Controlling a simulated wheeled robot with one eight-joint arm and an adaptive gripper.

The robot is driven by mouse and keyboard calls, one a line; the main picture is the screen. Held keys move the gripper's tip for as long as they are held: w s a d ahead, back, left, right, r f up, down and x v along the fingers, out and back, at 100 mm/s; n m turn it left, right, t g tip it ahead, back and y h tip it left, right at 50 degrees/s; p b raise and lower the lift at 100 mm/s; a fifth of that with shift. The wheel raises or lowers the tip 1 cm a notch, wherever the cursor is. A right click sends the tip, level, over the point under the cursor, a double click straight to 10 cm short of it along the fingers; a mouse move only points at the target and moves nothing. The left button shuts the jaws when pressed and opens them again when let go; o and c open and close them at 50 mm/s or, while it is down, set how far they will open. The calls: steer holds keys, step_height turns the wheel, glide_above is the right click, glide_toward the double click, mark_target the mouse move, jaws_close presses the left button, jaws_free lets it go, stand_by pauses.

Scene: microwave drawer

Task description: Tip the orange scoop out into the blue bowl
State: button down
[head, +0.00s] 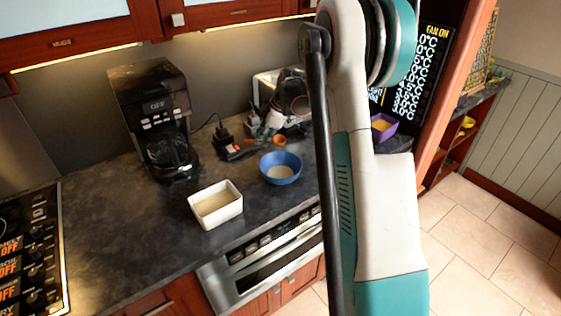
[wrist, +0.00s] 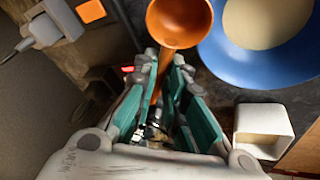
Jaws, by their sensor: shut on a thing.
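The orange scoop (wrist: 180,22) is held by its handle between the teal fingers of my gripper (wrist: 166,68). In the wrist view its round cup shows plain orange, with no contents that I can make out. It also shows small in the head view (head: 279,141), just behind the blue bowl (head: 281,176). The bowl stands on the counter with pale material inside. In the wrist view the bowl (wrist: 226,62) is right of the scoop, and the cup is beside its rim rather than over its middle. My gripper is partly hidden by its own parts in the head view.
A white rectangular dish (head: 215,208) with pale contents stands front left of the bowl. A black coffee maker (head: 152,115) stands at the back left. A purple container (head: 384,127) is at the right.

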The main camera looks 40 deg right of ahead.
steer(key=shift+w+d+g+y, duration=0.25)
steer(key=shift+w+g+y, duration=0.1)
steer(key=shift+g, duration=0.15)
steer(key=shift+s+a, duration=0.1)
steer(key=shift+r, duration=0.15)
steer(key=shift+r+p, duration=1.1)
steer(key=shift+r, duration=0.8)
